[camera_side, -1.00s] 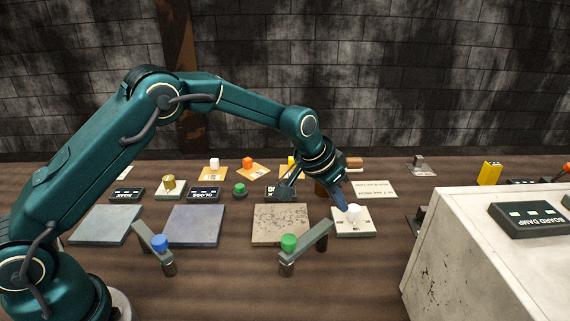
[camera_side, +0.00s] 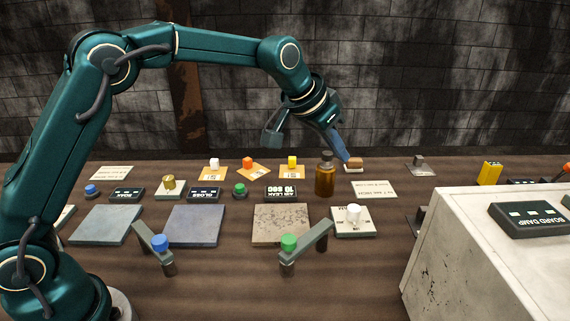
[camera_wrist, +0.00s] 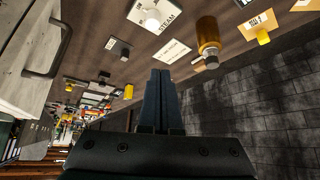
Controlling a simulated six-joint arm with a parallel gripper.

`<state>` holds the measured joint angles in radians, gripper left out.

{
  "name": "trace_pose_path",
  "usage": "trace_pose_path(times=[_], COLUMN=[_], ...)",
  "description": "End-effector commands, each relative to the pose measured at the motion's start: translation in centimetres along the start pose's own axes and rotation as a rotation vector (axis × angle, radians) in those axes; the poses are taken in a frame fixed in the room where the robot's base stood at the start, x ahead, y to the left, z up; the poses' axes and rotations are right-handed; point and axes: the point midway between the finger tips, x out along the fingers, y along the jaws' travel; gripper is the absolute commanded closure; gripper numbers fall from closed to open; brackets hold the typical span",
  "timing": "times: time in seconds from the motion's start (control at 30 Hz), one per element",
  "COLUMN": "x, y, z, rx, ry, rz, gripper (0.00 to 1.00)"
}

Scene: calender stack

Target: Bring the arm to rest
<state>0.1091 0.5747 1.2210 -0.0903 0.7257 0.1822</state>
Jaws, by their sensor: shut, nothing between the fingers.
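My gripper (camera_side: 344,157) is raised above the far part of the table in the side view, its blue fingers slanting down to the right. My arm arches up from the left.
An amber bottle (camera_side: 325,178) stands below my gripper. A white knob (camera_side: 353,213) on a pale plate, levers with blue and green knobs, labels and flat pads cover the table. A white cabinet (camera_side: 480,250) stands at the right. The space above the table is clear.

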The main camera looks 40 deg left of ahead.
Motion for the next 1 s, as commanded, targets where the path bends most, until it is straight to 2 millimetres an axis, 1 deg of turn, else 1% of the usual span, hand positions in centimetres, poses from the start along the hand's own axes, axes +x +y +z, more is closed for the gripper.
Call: trace_pose_path(times=[0.03,0.1,0.17,0.2,0.27,0.3,0.37,0.4,0.47,0.5,0.57,0.6,0.67,0.73,0.9,1.0], x=[-2.4,-5.0,-7.1,-8.4,-10.3,-11.4,-13.1,-14.0,-15.3,-16.1,-17.1,-17.6,-18.3,-18.7,-18.4,-17.7], y=[-0.3,-0.6,-0.8,-0.9,-1.0,-1.0,-1.0,-1.0,-1.0,-0.9,-0.8,-0.7,-0.5,-0.3,0.4,0.7], z=[-0.4,-0.3,0.2,0.7,1.5,2.3,3.5,4.4,5.9,7.1,8.9,10.2,12.3,14.9,20.8,23.3], rx=[-0.004,-0.011,-0.019,-0.025,-0.034,-0.041,-0.052,-0.059,-0.070,-0.078,-0.091,-0.100,-0.114,-0.132,-0.170,-0.188], ry=[0.029,0.050,0.063,0.070,0.077,0.081,0.085,0.086,0.086,0.083,0.078,0.074,0.063,0.045,-0.025,-0.080], rz=[-0.010,-0.021,-0.031,-0.036,-0.044,-0.049,-0.057,-0.063,-0.071,-0.076,-0.083,-0.088,-0.095,-0.102,-0.113,-0.112], gripper=[1.00,1.00,1.00,1.00,1.00,1.00,1.00,1.00,1.00,1.00,1.00,1.00,1.00,1.00,1.00,1.00])
